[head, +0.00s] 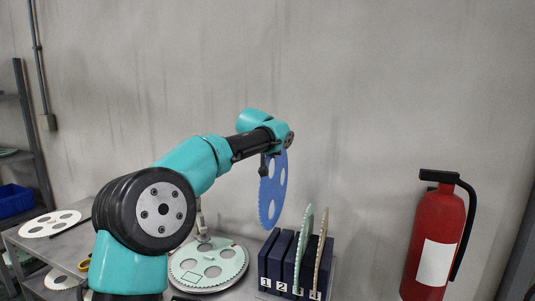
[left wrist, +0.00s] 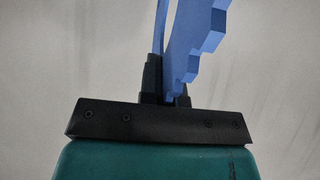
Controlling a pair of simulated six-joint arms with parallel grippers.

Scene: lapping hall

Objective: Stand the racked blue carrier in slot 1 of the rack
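The blue carrier (head: 274,188), a thin toothed disc with holes, hangs upright in the air in the head view, above and slightly left of the rack. My left gripper (head: 272,154) is shut on its upper edge. In the left wrist view the blue carrier (left wrist: 194,40) rises from between the gripper's fingers (left wrist: 166,85). The dark blue rack (head: 269,262) stands on the table below, with number labels on its front. Slots 1 and 2 look empty; their insides are hidden. The carrier is apart from the rack. My right gripper is not in view.
A pale green carrier (head: 305,238) and a beige carrier (head: 321,256) stand in the rack's right part. Another pale green disc (head: 224,255) lies flat left of the rack. A white disc (head: 50,222) lies far left. A red fire extinguisher (head: 432,232) stands at right.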

